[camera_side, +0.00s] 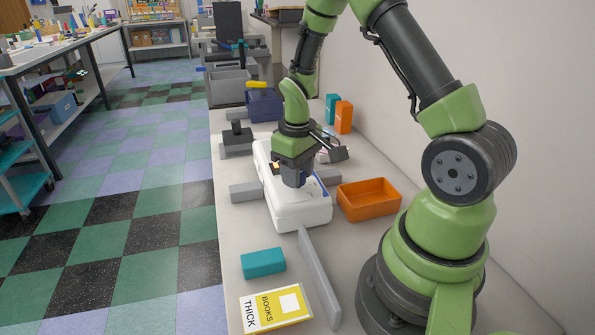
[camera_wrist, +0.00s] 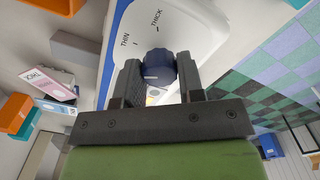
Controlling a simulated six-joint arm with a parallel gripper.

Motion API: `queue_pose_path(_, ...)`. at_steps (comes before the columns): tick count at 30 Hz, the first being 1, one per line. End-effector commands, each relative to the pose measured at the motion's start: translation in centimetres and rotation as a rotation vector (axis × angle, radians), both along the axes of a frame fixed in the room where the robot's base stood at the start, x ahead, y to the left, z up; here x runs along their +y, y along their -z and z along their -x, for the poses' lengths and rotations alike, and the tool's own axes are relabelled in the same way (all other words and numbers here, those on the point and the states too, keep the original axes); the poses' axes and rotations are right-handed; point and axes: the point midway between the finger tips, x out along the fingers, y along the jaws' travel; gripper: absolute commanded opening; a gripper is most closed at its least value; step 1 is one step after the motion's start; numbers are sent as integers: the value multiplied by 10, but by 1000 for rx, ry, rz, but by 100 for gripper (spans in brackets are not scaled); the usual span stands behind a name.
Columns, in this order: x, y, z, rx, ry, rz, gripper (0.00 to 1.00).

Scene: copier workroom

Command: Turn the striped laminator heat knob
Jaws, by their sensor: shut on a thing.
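The laminator (camera_side: 302,215) is a white rounded box on the bench, with a blue strip along one edge. Its top also shows in the wrist view (camera_wrist: 190,30), with the printed words THIN and THICK and small tick marks beside the knob. The dark blue heat knob (camera_wrist: 158,66) sits between the fingertips of my gripper (camera_wrist: 158,75). My gripper is shut on the knob from above, one finger on each side. In the side view my gripper (camera_side: 293,170) points down at the laminator's top. The fingers hide much of the knob, and I cannot tell where its stripe points.
An orange tray (camera_side: 369,187) stands right of the laminator. A teal block (camera_side: 263,263), a long grey bar (camera_side: 319,278) and a yellow card (camera_side: 255,317) reading BOOKS and THICK lie in front. Grey bins (camera_side: 227,88) and a blue bin (camera_side: 265,106) stand behind.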

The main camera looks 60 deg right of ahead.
Motion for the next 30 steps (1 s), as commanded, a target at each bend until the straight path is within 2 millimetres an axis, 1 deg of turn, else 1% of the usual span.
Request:
queue_pose_path(9,1,0,1,3,-288,-2,12)
queue_pose_path(15,1,0,1,3,-438,-2,12)
queue_pose_path(22,1,0,1,3,-554,-2,12)
queue_pose_path(30,1,0,1,3,-612,-2,12)
